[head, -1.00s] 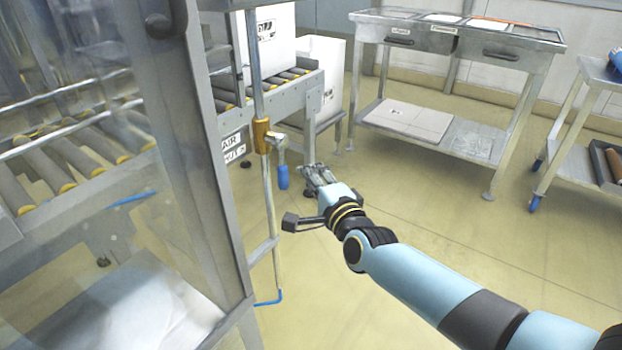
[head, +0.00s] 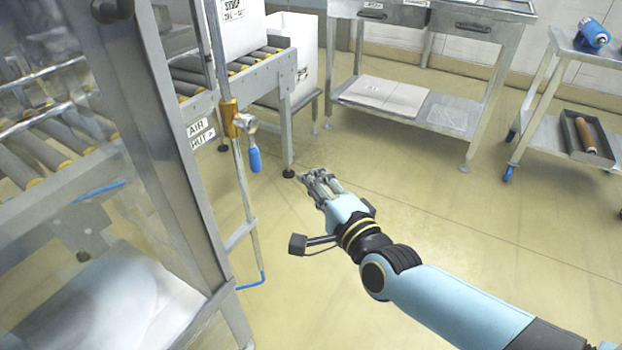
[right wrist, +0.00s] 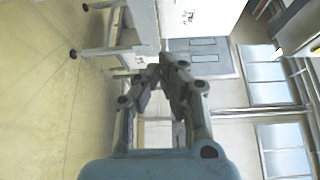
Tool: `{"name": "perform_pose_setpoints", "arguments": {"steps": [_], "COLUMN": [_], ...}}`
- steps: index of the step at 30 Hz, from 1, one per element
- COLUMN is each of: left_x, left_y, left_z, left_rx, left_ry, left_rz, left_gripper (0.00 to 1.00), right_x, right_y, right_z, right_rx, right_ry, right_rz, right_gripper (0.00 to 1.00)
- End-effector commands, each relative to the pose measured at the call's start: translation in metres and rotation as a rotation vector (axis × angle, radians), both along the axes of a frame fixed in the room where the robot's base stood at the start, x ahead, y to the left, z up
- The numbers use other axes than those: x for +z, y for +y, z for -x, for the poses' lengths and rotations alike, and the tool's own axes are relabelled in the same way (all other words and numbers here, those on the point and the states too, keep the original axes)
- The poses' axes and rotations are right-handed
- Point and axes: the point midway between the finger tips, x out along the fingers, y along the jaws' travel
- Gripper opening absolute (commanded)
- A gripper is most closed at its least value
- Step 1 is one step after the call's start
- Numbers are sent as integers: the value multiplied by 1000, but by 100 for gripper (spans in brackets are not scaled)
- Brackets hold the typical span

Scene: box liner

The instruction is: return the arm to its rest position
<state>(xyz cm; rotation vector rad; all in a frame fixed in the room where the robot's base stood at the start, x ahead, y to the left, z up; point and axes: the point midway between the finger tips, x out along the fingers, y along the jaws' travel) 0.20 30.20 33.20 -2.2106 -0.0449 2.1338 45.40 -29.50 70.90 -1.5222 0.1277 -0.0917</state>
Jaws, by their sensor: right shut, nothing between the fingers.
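My right gripper (head: 315,180) is at the end of my light blue right arm, in the middle of the head view. It is held out over open floor, to the right of the blue-handled valve (head: 254,158) and apart from it. In the right wrist view its fingers (right wrist: 160,72) come together with nothing between them. My left gripper is not in the head view.
A metal frame with clear panels (head: 150,130) and a vertical pipe (head: 240,185) stand at left. A roller conveyor (head: 285,68) is behind the valve. A steel table (head: 480,100) and a cart (head: 540,150) stand at the back right. The floor between is clear.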

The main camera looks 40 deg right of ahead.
Motion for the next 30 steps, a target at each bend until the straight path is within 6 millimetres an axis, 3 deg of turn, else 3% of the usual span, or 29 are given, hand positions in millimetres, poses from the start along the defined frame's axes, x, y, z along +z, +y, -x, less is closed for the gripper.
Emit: {"name": "perform_pose_setpoints", "arguments": {"steps": [11,14,17,20,24,26,30], "left_x": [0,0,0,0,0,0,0], "left_y": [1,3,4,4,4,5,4], "left_z": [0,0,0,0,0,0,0], "left_rx": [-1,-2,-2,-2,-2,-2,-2], "left_ry": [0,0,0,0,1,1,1], "left_rz": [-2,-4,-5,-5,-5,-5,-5], "left_gripper": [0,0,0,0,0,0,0], "right_x": [-8,-42,-102,-173,-260,-290,-344], "right_y": [-1,-2,-1,1,1,1,-3], "right_z": [4,18,46,91,173,213,314], "right_rx": [0,6,40,117,288,384,665], "right_ry": [17,93,252,463,754,872,1115], "right_rz": [2,20,107,265,508,614,848], "right_gripper": [0,0,0,0,0,0,0]}}
